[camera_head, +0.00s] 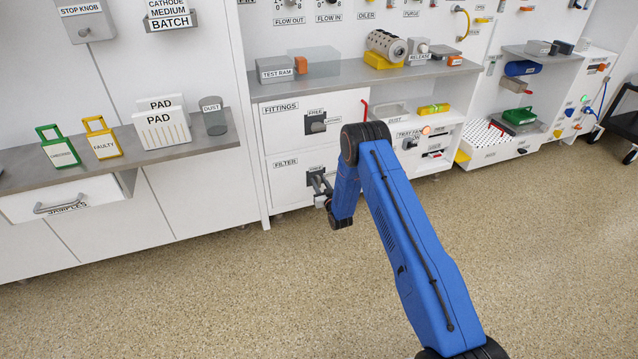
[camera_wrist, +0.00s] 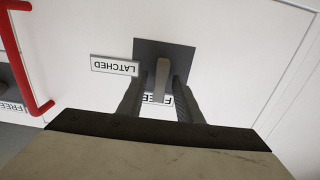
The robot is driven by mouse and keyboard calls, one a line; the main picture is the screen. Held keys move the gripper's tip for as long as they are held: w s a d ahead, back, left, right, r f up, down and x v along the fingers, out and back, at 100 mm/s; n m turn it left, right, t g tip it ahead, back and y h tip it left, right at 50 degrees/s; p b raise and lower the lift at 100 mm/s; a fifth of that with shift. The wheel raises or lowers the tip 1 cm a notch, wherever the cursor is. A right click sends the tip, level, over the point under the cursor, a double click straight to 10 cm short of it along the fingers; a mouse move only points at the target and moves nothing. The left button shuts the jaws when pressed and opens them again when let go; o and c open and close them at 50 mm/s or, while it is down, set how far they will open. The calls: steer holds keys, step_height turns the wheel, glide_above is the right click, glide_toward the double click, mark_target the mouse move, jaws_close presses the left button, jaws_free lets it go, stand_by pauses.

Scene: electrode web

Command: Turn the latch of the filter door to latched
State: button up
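The filter door (camera_head: 285,188) is a white panel low in the bench front, below the fittings door. Its latch is a light grey lever (camera_wrist: 162,78) on a dark square plate (camera_wrist: 180,52). In the wrist view, which is upside down, the lever points at the partly hidden FREE label (camera_wrist: 158,99). The LATCHED label (camera_wrist: 114,66) is beside the plate. My gripper (camera_wrist: 160,85) is at the latch, its fingers on either side of the lever with visible gaps. It also shows in the head view (camera_head: 321,187), where it partly hides the latch.
The fittings door (camera_head: 285,128) above has a similar latch (camera_head: 316,123). A red handle (camera_wrist: 28,60) stands out beside the filter door in the wrist view. A grey shelf (camera_head: 350,78) overhangs the doors. The floor (camera_head: 220,300) in front is clear.

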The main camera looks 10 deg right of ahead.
steer(key=shift+w, duration=0.2)
jaws_close()
